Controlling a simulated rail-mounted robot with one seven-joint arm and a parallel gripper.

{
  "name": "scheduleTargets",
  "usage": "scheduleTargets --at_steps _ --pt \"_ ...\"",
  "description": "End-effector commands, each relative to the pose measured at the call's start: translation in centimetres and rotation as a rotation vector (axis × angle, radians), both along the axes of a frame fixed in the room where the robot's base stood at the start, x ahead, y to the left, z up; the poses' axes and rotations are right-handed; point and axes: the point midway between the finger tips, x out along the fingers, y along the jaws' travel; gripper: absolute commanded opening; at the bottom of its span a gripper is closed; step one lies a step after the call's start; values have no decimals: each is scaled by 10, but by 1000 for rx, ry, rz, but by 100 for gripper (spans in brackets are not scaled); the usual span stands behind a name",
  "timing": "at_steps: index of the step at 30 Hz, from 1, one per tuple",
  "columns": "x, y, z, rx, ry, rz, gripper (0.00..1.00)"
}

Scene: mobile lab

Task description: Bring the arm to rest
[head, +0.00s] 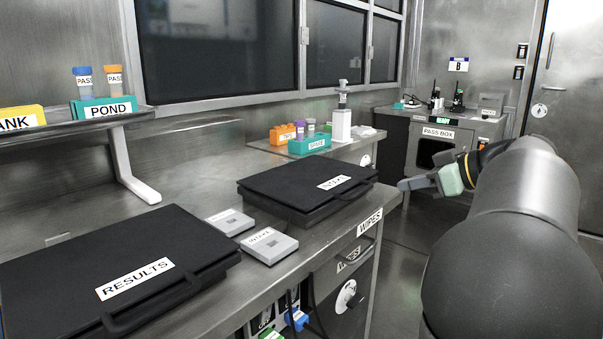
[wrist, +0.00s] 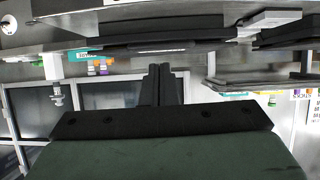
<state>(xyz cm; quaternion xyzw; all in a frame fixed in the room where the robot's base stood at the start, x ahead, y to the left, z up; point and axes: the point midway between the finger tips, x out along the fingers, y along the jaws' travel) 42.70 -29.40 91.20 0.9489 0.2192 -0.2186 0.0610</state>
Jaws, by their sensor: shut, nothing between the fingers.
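My gripper (head: 411,184) is at the right of the head view, at the end of my arm. It hangs in free air just past the bench's front edge, to the right of the black case with the partly readable label (head: 308,190). In the wrist view my gripper (wrist: 161,70) shows its two dark fingers side by side, shut with nothing between them. The wrist view looks upside down, with the bench (wrist: 150,50) across its upper part. The gripper does not appear to touch anything.
A black RESULTS case (head: 110,265) and two small grey boxes (head: 268,245) lie on the bench. A teal rack (head: 308,145) with tubes stands behind. The PASS BOX cabinet (head: 437,133) stands at the back. A WIPES drawer (head: 358,250) is in the bench front. The floor aisle (head: 410,235) looks clear.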

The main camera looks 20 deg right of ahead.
Motion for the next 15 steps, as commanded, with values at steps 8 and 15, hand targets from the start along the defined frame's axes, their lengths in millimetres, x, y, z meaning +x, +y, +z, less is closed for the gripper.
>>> scheduleTargets --at_steps 8,15 --pt "5 28 13 70 96 3 0" --pt "-4 144 28 226 529 -24 0"
